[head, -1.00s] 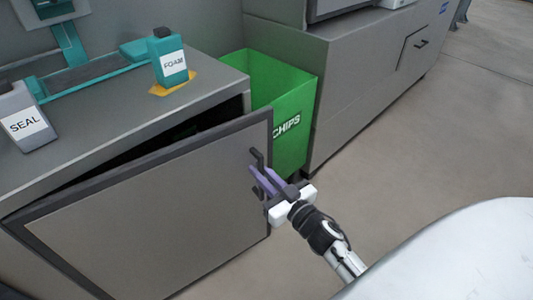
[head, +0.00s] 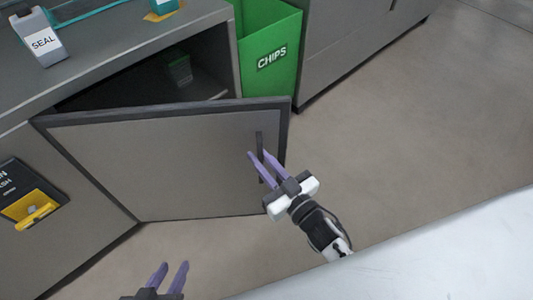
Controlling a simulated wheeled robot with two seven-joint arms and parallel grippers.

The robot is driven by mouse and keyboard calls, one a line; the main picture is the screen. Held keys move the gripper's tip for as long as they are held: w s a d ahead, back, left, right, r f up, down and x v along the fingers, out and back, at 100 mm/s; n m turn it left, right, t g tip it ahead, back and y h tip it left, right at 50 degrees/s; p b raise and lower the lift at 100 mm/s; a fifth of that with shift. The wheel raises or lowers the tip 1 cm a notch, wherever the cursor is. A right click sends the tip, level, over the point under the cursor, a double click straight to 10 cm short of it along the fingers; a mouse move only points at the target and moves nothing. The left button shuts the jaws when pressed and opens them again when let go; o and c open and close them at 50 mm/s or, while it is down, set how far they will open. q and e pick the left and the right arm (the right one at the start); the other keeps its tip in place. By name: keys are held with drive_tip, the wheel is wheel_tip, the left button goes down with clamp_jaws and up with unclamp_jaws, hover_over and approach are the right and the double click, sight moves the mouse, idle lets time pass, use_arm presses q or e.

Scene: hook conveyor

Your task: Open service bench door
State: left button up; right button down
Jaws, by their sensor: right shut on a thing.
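The service bench door (head: 165,165) is a grey panel with a dark frame, hinged at its left. It stands partly open, and a dark interior with a shelf shows above and behind it. Its dark vertical handle (head: 260,144) is near the right edge. My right gripper (head: 261,156) has its purple fingers on either side of the handle and is shut on it. My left gripper (head: 175,276) is low in the view, below the door, with its two purple fingers apart and nothing between them.
A green CHIPS bin (head: 270,45) stands right of the bench (head: 120,62). A SEAL bottle (head: 40,38) is on the bench top. A yellow-handled unit (head: 30,208) is on the bench front at left. The floor (head: 400,110) at right is clear.

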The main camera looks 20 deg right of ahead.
drive_tip(key=shift+a, duration=0.1)
drive_tip(key=c, duration=1.8)
unclamp_jaws()
drive_tip(key=shift+s, duration=0.1)
drive_tip(key=p+v, duration=0.1)
drive_tip(key=v, duration=0.9)
drive_tip(key=shift+c, duration=0.2)
